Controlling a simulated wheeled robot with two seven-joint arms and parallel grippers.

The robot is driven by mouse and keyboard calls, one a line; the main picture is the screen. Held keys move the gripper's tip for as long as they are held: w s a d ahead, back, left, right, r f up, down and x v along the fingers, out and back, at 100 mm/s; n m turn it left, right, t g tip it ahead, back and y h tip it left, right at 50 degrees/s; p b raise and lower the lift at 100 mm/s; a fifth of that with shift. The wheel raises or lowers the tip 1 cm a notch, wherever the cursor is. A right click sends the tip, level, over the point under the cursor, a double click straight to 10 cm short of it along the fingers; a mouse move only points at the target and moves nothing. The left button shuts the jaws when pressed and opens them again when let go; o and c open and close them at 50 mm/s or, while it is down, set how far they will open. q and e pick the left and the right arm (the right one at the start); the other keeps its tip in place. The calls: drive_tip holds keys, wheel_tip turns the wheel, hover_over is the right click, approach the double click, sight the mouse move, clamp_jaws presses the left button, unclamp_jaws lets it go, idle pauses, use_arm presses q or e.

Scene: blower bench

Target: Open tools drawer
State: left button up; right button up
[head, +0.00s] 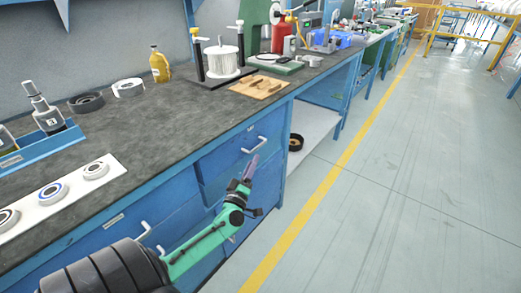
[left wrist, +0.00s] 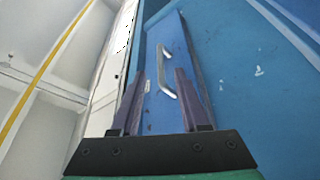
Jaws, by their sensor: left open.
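The blue drawer front (head: 232,150) is under the right part of the bench top, with a pale bar handle (head: 254,145). Which drawer is the tools drawer cannot be read. My left gripper (head: 252,160) is open, its purple fingers just below and in front of this handle in the head view. In the left wrist view the handle (left wrist: 168,74) shows between and beyond the two open fingers (left wrist: 169,62). It appears apart from them, though contact cannot be told for sure. My right gripper is not in view.
Another drawer handle (head: 146,230) is at lower left. The bench top (head: 150,120) carries a wooden board (head: 258,87), a yellow bottle (head: 159,64), a white strip with rings (head: 60,190) and a blue tray (head: 45,140). An open shelf (head: 312,130) lies right of the drawers. The floor (head: 400,190) is clear.

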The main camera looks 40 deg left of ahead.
sight(260, 146)
use_arm(q)
drive_tip(key=b+x, duration=0.1)
drive_tip(key=x, duration=0.7)
drive_tip(key=shift+w+f, duration=0.1)
drive_tip(key=shift+w+a, duration=0.15)
drive_tip(key=shift+w, duration=0.25)
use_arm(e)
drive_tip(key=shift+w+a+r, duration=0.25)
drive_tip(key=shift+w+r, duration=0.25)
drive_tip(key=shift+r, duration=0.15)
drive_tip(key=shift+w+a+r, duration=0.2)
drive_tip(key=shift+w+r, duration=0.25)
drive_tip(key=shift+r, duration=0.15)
use_arm(q)
drive_tip(key=shift+r, duration=0.2)
clamp_jaws()
drive_tip(key=shift+f, duration=0.1)
